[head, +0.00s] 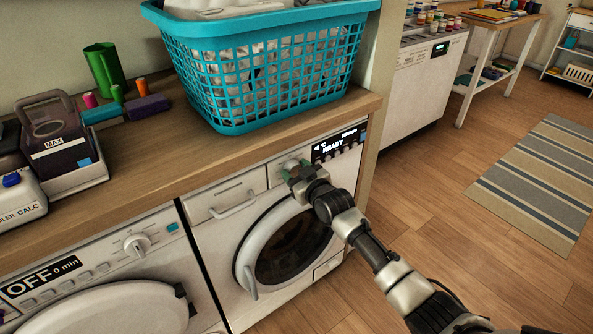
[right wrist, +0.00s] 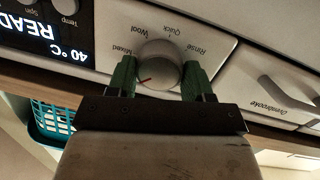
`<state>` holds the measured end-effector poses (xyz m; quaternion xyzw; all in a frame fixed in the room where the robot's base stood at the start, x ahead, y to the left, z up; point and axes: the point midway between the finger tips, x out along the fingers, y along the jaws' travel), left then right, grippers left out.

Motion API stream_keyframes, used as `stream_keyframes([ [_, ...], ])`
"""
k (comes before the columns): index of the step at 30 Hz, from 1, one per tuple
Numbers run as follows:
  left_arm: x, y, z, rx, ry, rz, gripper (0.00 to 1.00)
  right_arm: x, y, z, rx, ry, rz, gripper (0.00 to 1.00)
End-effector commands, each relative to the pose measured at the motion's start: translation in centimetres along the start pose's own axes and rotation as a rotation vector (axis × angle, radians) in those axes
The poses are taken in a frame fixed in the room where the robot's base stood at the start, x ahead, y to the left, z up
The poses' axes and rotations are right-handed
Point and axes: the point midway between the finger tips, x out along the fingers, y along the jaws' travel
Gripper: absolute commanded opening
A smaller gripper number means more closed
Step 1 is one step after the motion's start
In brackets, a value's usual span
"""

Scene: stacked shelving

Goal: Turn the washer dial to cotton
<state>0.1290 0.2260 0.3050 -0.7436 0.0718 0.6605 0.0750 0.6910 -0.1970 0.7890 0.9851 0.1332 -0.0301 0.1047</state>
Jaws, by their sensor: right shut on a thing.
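The washer (head: 213,245) is the right machine under the wooden counter, with a round dark door and a lit display (head: 340,145) that shows READY and 40 °C. My right gripper (head: 298,172) reaches its control panel. In the right wrist view, the silver-grey dial (right wrist: 160,64) sits between the two green fingers of the right gripper (right wrist: 160,78), which is shut on it. A red mark on the dial points to the lower left in that upside-down view. Labels around the dial include Rinse, Quick, Wool and Mixed. Other labels are hidden by the gripper. My left gripper is out of view.
A turquoise laundry basket (head: 270,70) stands on the counter (head: 150,165) above the washer. A second machine (head: 95,265) at the left shows OFF and 0 min. The wooden floor (head: 430,190) at the right is clear, with a striped rug (head: 540,180) farther off.

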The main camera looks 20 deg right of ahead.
Motion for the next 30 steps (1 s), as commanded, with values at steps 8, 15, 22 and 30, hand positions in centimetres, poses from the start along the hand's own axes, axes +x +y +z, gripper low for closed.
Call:
stream_keyframes([
  [8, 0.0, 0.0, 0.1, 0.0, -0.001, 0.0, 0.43, 0.0, 0.0, 0.1, 0.005, -0.002, -0.001, 0.27],
  [15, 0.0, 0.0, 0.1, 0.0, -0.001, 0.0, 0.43, 0.0, 0.0, 0.1, 0.004, -0.002, -0.001, 0.68],
  [22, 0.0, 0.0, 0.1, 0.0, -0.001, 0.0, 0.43, 0.0, 0.0, 0.0, 0.004, -0.001, -0.001, 0.76],
  [30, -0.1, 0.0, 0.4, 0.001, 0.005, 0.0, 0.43, -1.4, 0.0, 0.0, 0.004, -0.001, -0.001, 0.76],
])
